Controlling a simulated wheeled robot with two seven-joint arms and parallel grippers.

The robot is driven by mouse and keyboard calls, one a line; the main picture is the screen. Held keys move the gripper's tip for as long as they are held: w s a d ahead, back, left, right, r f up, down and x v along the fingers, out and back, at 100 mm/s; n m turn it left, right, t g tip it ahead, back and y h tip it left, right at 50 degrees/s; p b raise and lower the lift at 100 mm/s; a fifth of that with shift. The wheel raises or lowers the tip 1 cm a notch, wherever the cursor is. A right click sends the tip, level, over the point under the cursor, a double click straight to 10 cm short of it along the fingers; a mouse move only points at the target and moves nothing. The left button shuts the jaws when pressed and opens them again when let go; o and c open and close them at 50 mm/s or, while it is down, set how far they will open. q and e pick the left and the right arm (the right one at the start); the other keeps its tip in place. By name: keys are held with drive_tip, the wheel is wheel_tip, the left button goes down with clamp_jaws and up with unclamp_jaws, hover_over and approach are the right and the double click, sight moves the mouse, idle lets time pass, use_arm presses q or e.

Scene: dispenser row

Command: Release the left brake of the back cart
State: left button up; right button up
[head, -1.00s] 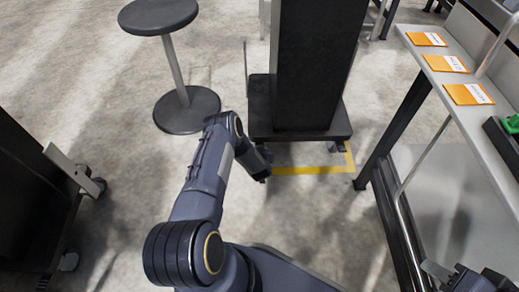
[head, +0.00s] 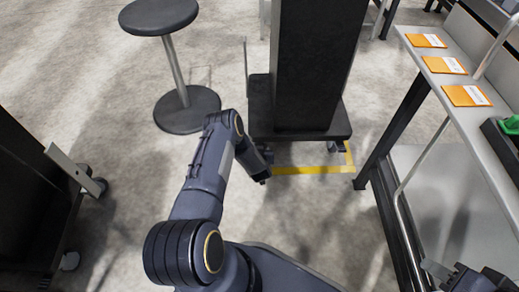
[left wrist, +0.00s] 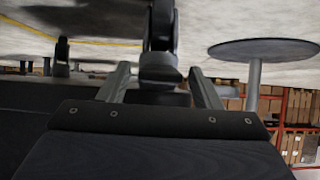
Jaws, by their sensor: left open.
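The back cart (head: 262,118) is a dark platform on casters carrying a tall black box, ahead of me in the head view. My left gripper (head: 266,170) is low at its near left corner, mostly hidden by my own wrist. In the left wrist view, which is upside down, my left gripper (left wrist: 159,72) is open, one finger on each side of a caster's dark brake lever (left wrist: 160,74). The caster wheel (left wrist: 160,25) shows just beyond. I cannot tell whether the fingers touch the lever. My right gripper (head: 462,280) is partly visible at the lower right; its jaws are unclear.
A round black stool (head: 187,108) stands left of the cart. A dark cart (head: 35,190) with a grey bracket is at the far left. A grey shelf bench (head: 440,100) with orange cards stands at the right. Yellow floor tape (head: 310,170) runs by the back cart.

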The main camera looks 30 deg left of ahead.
use_arm(q)
drive_tip(key=p+v, duration=0.2)
drive_tip(key=v, duration=0.4)
drive_tip(key=shift+s+r+p, duration=0.2)
drive_tip(key=shift+s+p, duration=0.1)
drive_tip(key=shift+s, duration=0.05)
drive_tip(key=shift+d, duration=0.1)
